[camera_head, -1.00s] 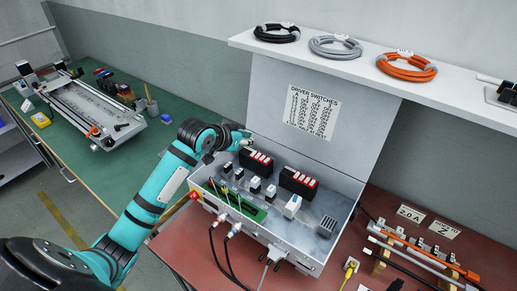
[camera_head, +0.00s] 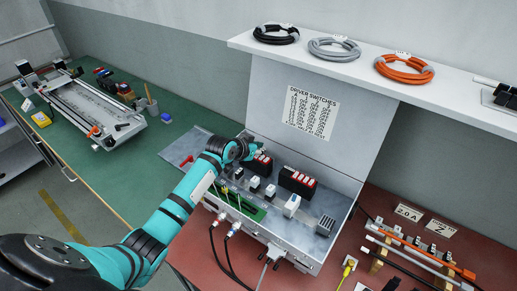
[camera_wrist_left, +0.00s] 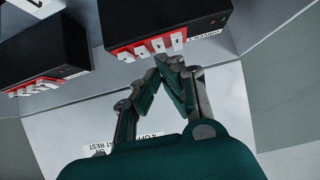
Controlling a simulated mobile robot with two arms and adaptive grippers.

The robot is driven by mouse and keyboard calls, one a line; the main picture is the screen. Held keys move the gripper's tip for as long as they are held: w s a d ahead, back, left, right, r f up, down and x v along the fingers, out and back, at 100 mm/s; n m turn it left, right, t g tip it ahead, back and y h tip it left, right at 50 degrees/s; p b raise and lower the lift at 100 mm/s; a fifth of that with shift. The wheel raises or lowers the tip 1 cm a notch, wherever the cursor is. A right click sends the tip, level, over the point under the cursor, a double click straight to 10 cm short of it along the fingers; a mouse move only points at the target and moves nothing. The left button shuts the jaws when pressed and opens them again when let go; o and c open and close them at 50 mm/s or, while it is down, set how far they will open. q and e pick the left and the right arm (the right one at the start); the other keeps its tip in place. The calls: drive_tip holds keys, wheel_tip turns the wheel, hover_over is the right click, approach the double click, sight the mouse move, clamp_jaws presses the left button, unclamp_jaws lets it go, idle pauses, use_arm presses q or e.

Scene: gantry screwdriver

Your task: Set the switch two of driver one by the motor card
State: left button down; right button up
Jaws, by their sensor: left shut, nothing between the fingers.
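Two black drivers with red switch blocks and white switches stand in the open grey control box (camera_head: 300,240). My left gripper (camera_head: 254,150) is at the left driver (camera_head: 262,165); the right driver (camera_head: 297,181) is clear of it. In the left wrist view, my left gripper (camera_wrist_left: 166,64) is shut and empty, its tips just below the row of white switches (camera_wrist_left: 153,47) on the near driver (camera_wrist_left: 160,18). Contact cannot be told. That driver's label is upside down and seems to read DRIVER 1. A card marked 2.0 A (camera_head: 409,213) stands at the right. My right gripper is out of view.
The DRIVER SWITCHES chart (camera_head: 311,112) is on the box's raised lid. Small modules (camera_head: 269,190) and cables (camera_head: 225,255) crowd the box's front. A shelf with cable coils (camera_head: 404,70) overhangs behind. A second card (camera_head: 443,229) stands at right.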

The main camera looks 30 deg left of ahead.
use_arm(q)
drive_tip(key=shift+w+f, duration=0.1)
drive_tip(key=shift+f, duration=0.1)
idle(0.3)
drive_tip(key=shift+s+f+p, duration=0.15)
drive_tip(key=shift+s+p, duration=0.35)
drive_tip(key=shift+p, duration=0.05)
drive_tip(key=shift+s+a+f, duration=0.1)
drive_tip(key=shift+s, duration=0.35)
drive_tip(key=shift+w, duration=0.1)
